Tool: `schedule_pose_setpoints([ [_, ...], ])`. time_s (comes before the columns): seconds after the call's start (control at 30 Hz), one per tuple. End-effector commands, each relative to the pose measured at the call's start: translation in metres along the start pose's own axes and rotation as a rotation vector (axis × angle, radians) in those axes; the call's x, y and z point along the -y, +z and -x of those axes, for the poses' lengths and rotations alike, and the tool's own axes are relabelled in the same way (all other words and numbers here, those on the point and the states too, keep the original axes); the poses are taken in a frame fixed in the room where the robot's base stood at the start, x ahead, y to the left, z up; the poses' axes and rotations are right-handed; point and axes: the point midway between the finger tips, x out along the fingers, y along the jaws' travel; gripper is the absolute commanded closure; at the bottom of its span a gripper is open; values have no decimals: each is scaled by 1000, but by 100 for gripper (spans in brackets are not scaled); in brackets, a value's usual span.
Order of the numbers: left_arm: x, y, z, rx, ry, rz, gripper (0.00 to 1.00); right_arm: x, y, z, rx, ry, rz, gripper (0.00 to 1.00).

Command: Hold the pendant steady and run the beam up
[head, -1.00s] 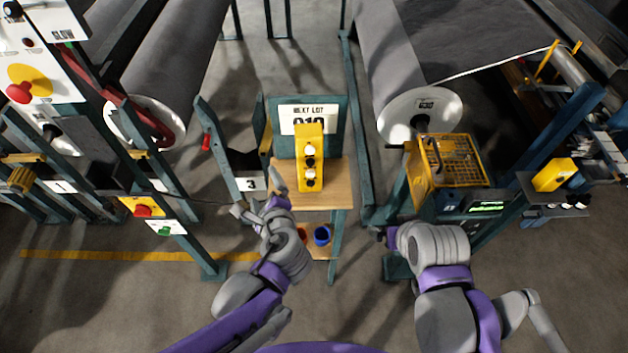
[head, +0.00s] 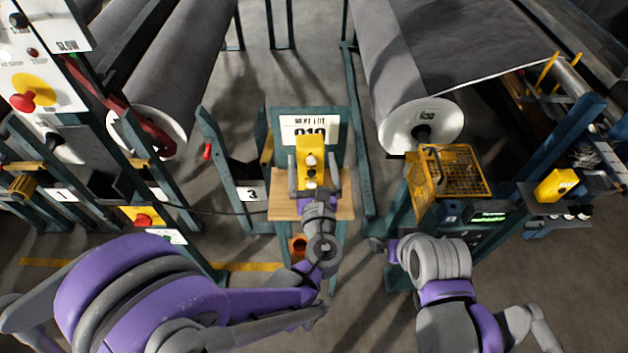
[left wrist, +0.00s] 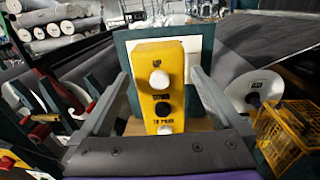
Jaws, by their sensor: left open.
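The yellow pendant (head: 311,150) stands upright on a small wooden shelf (head: 284,208), in front of a teal board with a white lot card (head: 303,124). In the left wrist view the pendant (left wrist: 175,60) shows a white button (left wrist: 159,79) under a label reading UP, a black button (left wrist: 162,108) below it and another white button lower down. My left gripper (head: 312,178) is open, one finger on each side of the pendant. In the left wrist view, gaps show between the fingers and its sides. My right arm is at the right; its gripper's fingers do not show.
A large grey roll (head: 410,75) hangs at the right, another (head: 185,75) at the left. A yellow wire basket (head: 447,175) stands right of the shelf. Teal posts flank the shelf. A panel with a red button (head: 22,102) is at far left. An orange cup (head: 298,245) sits below.

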Motion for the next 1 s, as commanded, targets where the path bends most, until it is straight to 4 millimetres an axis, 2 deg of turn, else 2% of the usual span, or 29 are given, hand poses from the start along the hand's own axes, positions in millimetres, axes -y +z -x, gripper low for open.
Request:
schedule_pose_setpoints([
  [0.1, -1, 0, -20, 0, 3, 0, 0, 0, 0, 0, 0, 0, 0, 0],
  [0.3, -1, 0, -37, 0, 2, 0, 0, 0, 0, 0, 0, 0, 0, 0],
  [0.67, -1, 0, -41, 0, 0, 1, 2, 0, 0, 0, 0, 0, 0, 0],
  [1.0, -1, 0, -41, -1, 1, 1, 63, 0, 0, 0, 0, 0, 0, 0],
])
